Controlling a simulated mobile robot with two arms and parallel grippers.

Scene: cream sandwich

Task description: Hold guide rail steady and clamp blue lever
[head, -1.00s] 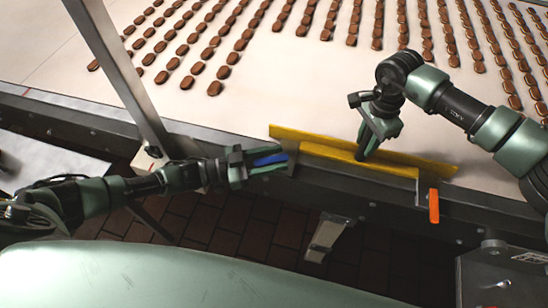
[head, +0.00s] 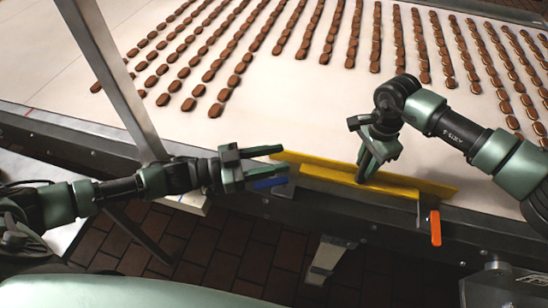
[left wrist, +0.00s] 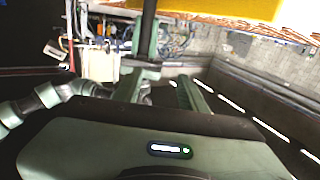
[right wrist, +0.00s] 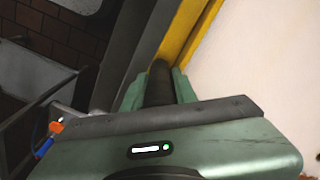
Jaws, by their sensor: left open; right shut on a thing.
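The yellow guide rail (head: 410,187) runs along the near edge of the conveyor. My right gripper (head: 364,172) is shut on the rail near its middle; the right wrist view shows the rail (right wrist: 190,35) at its fingers. The blue lever (head: 270,184) lies near the rail's left end, pointing right. My left gripper (head: 284,160) is open, just above the lever in the head view, with the lever outside its fingers. Its fingers also show spread in the left wrist view (left wrist: 170,68). The lever's pivot is hidden or too small to make out.
The pale conveyor belt (head: 250,130) carries several rows of brown sandwiches beyond the rail. An orange lever (head: 435,228) hangs at the rail's right end. A metal post (head: 110,80) rises behind my left arm. Brown tiled floor (head: 230,245) lies below the conveyor edge.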

